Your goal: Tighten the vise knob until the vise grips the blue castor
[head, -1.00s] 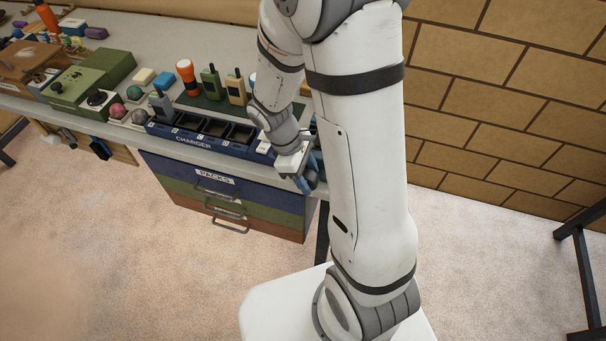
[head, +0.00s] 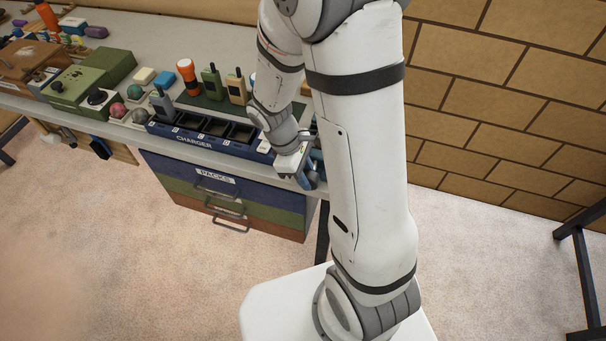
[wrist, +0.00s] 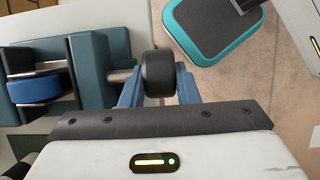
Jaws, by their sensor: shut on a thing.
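In the wrist view the blue-grey vise (wrist: 118,62) is at the left. The blue castor (wrist: 34,90) sits between its dark-faced jaws; I cannot tell whether both faces touch it. The black vise knob (wrist: 158,73) is on a short shaft at the vise's right side. My gripper (wrist: 157,78) is shut on the knob, with one blue finger on each side of it. In the head view my gripper (head: 308,178) is at the bench's right end, and my arm hides most of the vise.
The blue charger (head: 195,142) stands left of my gripper on the bench (head: 150,53). Walkie-talkies and an orange torch (head: 187,72) stand behind it. Drawers (head: 222,200) hang below. A teal-edged dark pad (wrist: 210,28) shows at the top of the wrist view.

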